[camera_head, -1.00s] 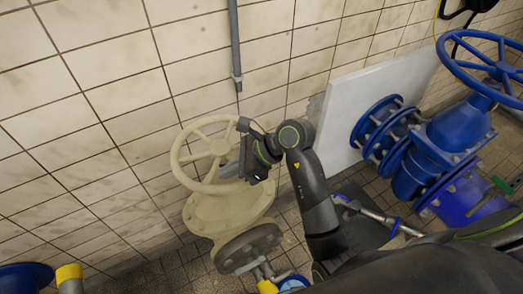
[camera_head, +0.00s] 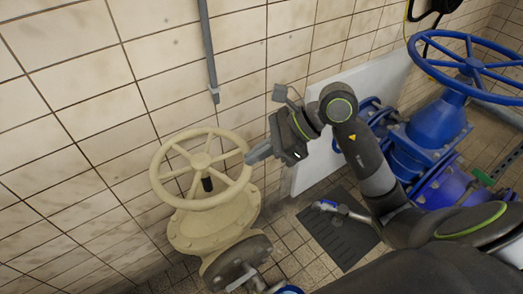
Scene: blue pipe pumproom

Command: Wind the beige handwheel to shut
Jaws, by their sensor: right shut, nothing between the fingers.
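The beige handwheel (camera_head: 202,163) sits on top of a beige valve body (camera_head: 213,225) in front of the tiled wall, left of centre. A dark peg (camera_head: 207,184) shows in the wheel near its front rim. My right gripper (camera_head: 250,158) is shut and empty. It comes in from the right, with its fingertips close to the right rim of the wheel; whether they touch it I cannot tell. My left gripper is not in view.
A blue valve with a large blue handwheel (camera_head: 468,64) stands at the right. A white panel (camera_head: 310,165) leans behind my right arm. A grey conduit (camera_head: 208,50) runs down the wall above the beige wheel. A dark mat (camera_head: 338,235) lies on the floor.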

